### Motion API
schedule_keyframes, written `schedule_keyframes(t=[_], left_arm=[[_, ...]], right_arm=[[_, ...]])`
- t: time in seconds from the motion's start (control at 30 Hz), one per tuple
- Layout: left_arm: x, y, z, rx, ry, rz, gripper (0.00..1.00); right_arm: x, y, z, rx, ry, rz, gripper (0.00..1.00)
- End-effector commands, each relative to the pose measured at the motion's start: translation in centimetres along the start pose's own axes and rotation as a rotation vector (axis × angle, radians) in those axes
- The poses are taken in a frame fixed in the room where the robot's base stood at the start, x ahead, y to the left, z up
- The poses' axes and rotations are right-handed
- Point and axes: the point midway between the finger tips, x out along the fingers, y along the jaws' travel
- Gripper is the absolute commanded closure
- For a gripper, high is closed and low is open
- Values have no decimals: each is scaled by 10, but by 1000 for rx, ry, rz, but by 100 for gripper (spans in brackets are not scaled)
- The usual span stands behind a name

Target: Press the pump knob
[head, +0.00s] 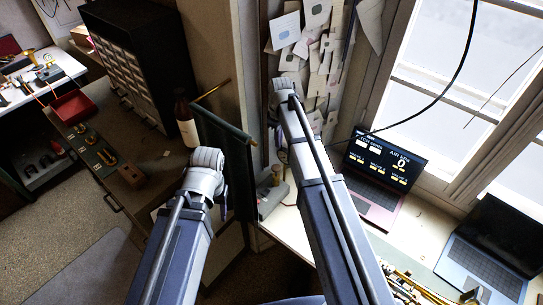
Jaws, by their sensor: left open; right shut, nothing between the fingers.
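I cannot pick out a pump knob with certainty. A small grey device (270,201) sits on the white bench between my two arms, with a small tan upright piece (276,174) at its back; my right arm partly hides the area beside it. My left gripper (207,160) is at the end of the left arm, left of the device and in front of a dark green upright thing. It is open, its fingers hard to make out. My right gripper (283,84) is beyond the device, in front of the pinned papers. It is shut and empty.
An open laptop (382,169) with a lit screen stands right of my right arm, and a second laptop (488,246) at the right. Brass parts (412,287) lie at the bench front. A brown bottle (186,120) and drawer cabinet (125,75) stand at the left.

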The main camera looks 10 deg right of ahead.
Motion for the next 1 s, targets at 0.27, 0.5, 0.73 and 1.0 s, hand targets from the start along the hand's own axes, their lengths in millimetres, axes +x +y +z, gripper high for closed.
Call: schedule_keyframes(t=[0.27,0.5,0.73,1.0], left_arm=[[0,0,0,0,0,0,45],[5,0,0,0,0,0,45],[24,2,-2,2,1,0,45],[62,6,-4,1,3,-1,45]], right_arm=[[0,1,0,-2,1,0,100],[5,1,0,-1,0,0,100],[24,1,0,-1,0,0,100],[62,0,0,-1,0,0,100]])
